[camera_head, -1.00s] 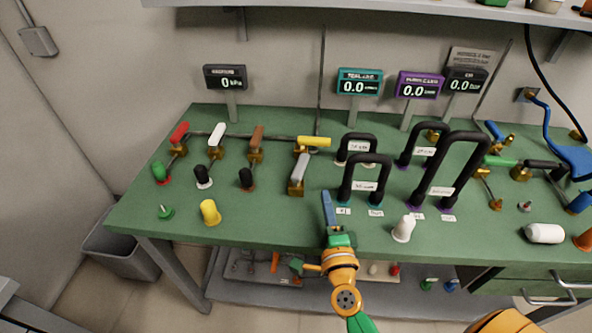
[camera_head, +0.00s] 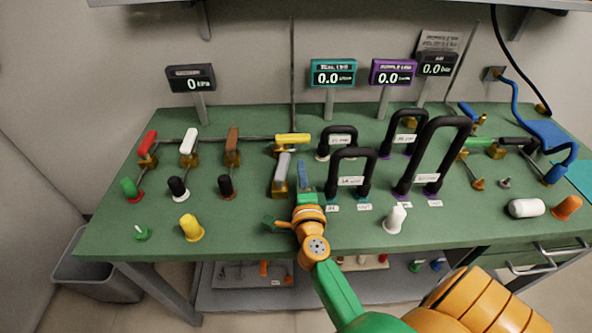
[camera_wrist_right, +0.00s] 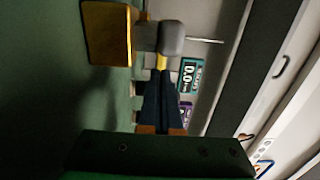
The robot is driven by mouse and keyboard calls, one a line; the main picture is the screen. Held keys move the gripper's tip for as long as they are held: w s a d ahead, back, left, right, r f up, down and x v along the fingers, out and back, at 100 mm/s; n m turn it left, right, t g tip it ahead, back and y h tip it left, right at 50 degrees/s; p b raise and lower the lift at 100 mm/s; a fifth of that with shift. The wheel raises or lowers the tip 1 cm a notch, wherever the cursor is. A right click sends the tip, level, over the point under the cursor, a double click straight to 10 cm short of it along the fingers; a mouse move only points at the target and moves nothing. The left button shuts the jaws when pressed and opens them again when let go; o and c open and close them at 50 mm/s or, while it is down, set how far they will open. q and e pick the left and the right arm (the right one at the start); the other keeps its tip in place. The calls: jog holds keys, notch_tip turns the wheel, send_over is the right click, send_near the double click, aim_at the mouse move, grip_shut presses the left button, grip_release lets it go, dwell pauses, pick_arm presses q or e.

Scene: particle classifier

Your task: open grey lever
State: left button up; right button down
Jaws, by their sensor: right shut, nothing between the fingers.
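The grey lever (camera_head: 282,168) sits on a brass valve body (camera_head: 279,188) in the middle of the green table, with its handle pointing away toward the back. My right gripper (camera_head: 301,174) is shut and empty, with its dark blue fingers just right of the lever. In the right wrist view the lever's grey end (camera_wrist_right: 172,38) and brass block (camera_wrist_right: 107,32) lie just beyond the shut fingertips (camera_wrist_right: 162,75). I cannot tell whether they touch. My left gripper is not in view.
Black hoop handles (camera_head: 352,155) stand close on the right of my right gripper. A yellow lever (camera_head: 293,139) lies behind the grey one. Red (camera_head: 147,142), white (camera_head: 188,141) and brown (camera_head: 232,143) levers stand to the left. A white plug (camera_head: 395,218) is at front right.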

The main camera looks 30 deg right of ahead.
aim_at(283, 170)
jog(key=shift+w+a, duration=0.4)
jog(key=shift+a, duration=0.15)
jog(key=shift+w+r+p, duration=0.15)
jog(key=shift+r+p, duration=0.05)
jog(key=shift+p, duration=0.1)
jog(key=shift+w+a+r+n+t+y+p, duration=0.25)
jog(key=shift+w+n+t+y+p, duration=0.15)
jog(key=shift+n+y+p, duration=0.4)
jog(key=shift+w+a+f, duration=0.1)
jog(key=shift+w+f, duration=0.05)
jog(key=shift+f, duration=0.25)
